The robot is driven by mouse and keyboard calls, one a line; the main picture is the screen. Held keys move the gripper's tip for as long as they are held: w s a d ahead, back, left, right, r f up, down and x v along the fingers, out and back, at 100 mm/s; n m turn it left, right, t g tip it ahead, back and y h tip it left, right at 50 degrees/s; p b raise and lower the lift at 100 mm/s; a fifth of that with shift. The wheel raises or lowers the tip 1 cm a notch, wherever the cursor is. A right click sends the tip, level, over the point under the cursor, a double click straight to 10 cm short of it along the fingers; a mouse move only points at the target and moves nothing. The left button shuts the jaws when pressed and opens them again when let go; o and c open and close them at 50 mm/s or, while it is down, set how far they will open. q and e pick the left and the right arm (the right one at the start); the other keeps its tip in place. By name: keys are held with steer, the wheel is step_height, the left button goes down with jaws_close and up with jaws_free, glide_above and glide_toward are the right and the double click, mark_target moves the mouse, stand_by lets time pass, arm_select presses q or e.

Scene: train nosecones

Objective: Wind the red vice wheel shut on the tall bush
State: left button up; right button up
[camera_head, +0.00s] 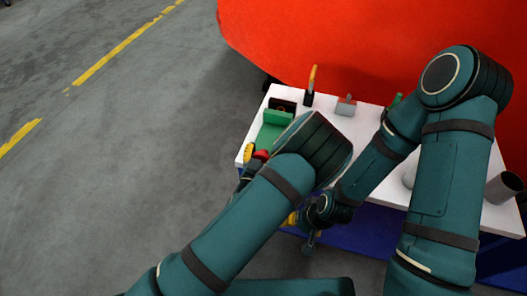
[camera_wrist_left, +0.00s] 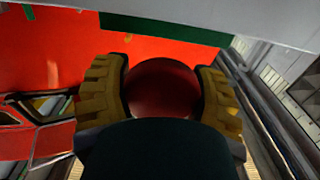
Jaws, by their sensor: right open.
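The red vice wheel (camera_head: 261,155) shows at the left front of the white bench, partly hidden by my left arm. In the left wrist view the red wheel (camera_wrist_left: 163,88) fills the gap between the yellow fingers of my left gripper (camera_wrist_left: 163,90), which close against both its sides. In the head view my left gripper (camera_head: 252,158) is mostly behind its own wrist. The green vice (camera_head: 278,118) stands behind the wheel on the bench. I cannot make out the tall bush in its jaws. My right gripper (camera_head: 302,230) is open, low in front of the bench.
The white bench (camera_head: 370,122) holds a dark box (camera_head: 283,105), an orange-handled tool (camera_head: 311,85), a grey block (camera_head: 346,106) and a grey cylinder (camera_head: 504,187). A large red body (camera_head: 350,40) rises behind. My arms cover much of the bench. Open floor (camera_head: 130,150) lies left.

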arm_select(q)
steer(key=c, duration=0.4)
steer(key=shift+f, duration=0.1)
steer(key=shift+m+b, duration=0.65)
steer(key=shift+m, duration=0.15)
steer(key=shift+d+m+b, duration=0.1)
steer(key=shift+m+b, duration=0.35)
steer(key=shift+m, duration=0.45)
steer(key=o, duration=1.2)
steer(key=shift+s, duration=0.1)
steer(key=v, duration=1.2)
